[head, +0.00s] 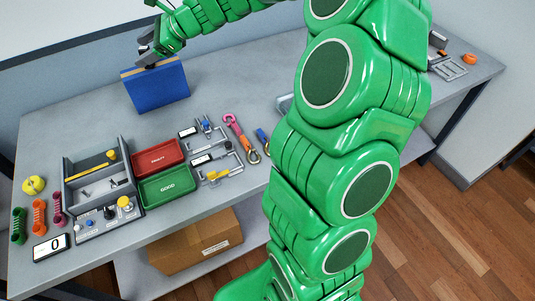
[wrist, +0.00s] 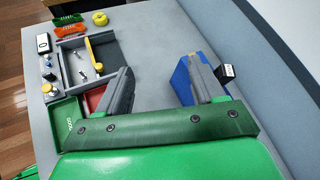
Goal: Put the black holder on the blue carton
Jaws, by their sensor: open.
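The blue carton (head: 158,90) stands upright on the grey bench toward the back left in the head view. In the wrist view the blue carton (wrist: 184,84) shows partly behind my right finger. My gripper (head: 150,58) is at the carton's top edge, its jaws apart; in the wrist view (wrist: 163,64) bare bench shows between the fingers. A small black piece with a pale edge, probably the black holder (wrist: 226,71), sits just right of the right fingertip, close to the carton. Whether it rests on the carton is unclear. I cannot make it out in the head view.
A grey divided tray (head: 98,170), a red tray (head: 157,157) and a green tray (head: 166,186) lie front left. Hooks and straps (head: 240,138) lie to their right. The wall rises close behind the carton. The bench between carton and trays is clear.

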